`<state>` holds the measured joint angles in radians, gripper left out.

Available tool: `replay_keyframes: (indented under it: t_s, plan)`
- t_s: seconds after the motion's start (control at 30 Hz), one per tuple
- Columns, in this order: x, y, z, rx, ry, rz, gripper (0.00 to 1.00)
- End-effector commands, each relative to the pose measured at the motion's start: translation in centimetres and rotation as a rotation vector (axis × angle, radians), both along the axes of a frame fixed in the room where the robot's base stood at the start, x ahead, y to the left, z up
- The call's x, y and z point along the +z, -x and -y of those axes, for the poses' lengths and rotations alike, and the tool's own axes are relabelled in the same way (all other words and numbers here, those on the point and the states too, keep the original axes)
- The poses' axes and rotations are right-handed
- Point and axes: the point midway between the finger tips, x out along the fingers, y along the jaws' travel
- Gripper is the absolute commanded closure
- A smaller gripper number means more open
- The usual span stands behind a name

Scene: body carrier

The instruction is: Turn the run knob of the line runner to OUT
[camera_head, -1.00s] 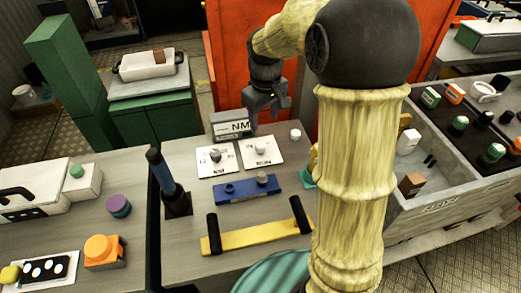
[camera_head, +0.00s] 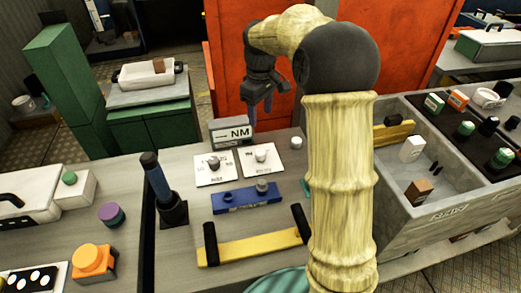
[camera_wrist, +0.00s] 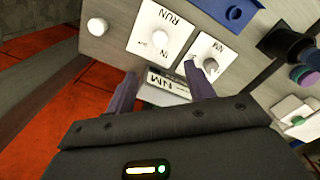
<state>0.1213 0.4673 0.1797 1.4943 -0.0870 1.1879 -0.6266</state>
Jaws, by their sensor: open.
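The run knob (camera_wrist: 160,38) is a small white round knob on a white plate (camera_wrist: 146,22) lettered RUN, with IN beside the knob in the wrist view. In the head view it appears as the right-hand knob (camera_head: 261,156) of two on the table. Its pointing direction is too small to tell. A second plate with a knob (camera_head: 213,163) lies left of it. A sign lettered NM (camera_head: 232,133) stands behind both plates. My gripper (camera_head: 260,114) is open and empty, above and behind the plates, apart from the knob. Its fingers also show in the wrist view (camera_wrist: 160,76).
A loose white knob (camera_head: 296,142) is right of the plates. In front are a blue block (camera_head: 236,203) and a yellow bar with black posts (camera_head: 253,248). A black-and-blue lever (camera_head: 158,180) stands left. A grey bin (camera_head: 392,218) is right; an orange panel (camera_head: 228,60) is behind.

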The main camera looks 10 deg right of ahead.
Motion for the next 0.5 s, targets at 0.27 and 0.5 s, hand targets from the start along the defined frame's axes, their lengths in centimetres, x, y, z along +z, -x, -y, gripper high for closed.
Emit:
replay_keyframes:
  t_s: [0.27, 0.5]
  plan:
    - [-5.0, 0.1, 0.0, 0.0, 0.0, -0.005, 0.46]
    - [-9.2, 0.1, 0.0, 0.0, 0.0, -0.003, 0.46]
